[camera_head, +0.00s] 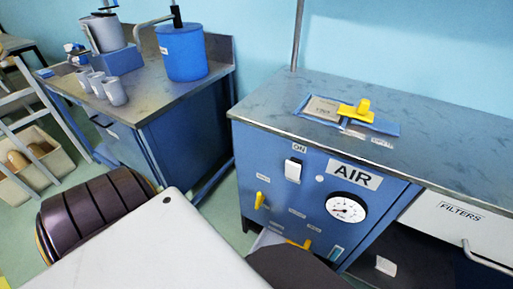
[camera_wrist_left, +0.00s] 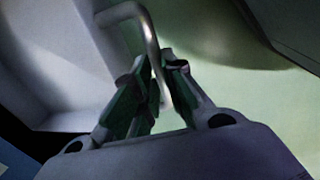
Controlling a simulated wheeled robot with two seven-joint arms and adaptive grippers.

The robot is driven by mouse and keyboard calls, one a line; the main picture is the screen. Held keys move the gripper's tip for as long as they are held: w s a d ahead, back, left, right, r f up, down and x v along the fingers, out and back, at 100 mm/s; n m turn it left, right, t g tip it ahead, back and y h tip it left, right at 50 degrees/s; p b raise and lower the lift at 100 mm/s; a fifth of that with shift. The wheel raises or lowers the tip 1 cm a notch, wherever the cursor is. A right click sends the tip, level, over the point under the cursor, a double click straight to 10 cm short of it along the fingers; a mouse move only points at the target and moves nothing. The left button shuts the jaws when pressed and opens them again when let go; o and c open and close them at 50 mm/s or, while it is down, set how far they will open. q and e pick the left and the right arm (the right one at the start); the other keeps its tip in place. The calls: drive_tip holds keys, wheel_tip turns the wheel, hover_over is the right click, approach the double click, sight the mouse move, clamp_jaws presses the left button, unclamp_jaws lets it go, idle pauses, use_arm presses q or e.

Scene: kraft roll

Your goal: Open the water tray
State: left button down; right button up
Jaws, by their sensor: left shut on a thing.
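The water tray shows as a pale tray (camera_wrist_left: 62,45) in the left wrist view, with part of its inside visible. Its bent metal handle (camera_wrist_left: 136,12) runs down between the fingers of my left gripper (camera_wrist_left: 160,75), which is shut on it. In the head view a small pale part of what looks like the tray (camera_head: 266,239) shows low on the blue AIR cabinet (camera_head: 285,208); my arm hides the rest and the left gripper. How far the tray is out cannot be told. My right gripper is in neither view.
The FILTERS drawer (camera_head: 455,222) with its own handle is at the right. A yellow-handled tool (camera_head: 357,111) lies on the cabinet top. A bench with a blue pot (camera_head: 182,54) and several cups stands at the left. A bin (camera_head: 38,163) is at far left.

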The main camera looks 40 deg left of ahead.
use_arm(q)
drive_tip(key=shift+s+d, duration=0.15)
drive_tip(key=shift+d, duration=0.05)
drive_tip(key=c, duration=1.5)
unclamp_jaws()
drive_tip(key=shift+f, duration=0.1)
drive_tip(key=shift+a, duration=0.1)
drive_tip(key=shift+r, duration=0.4)
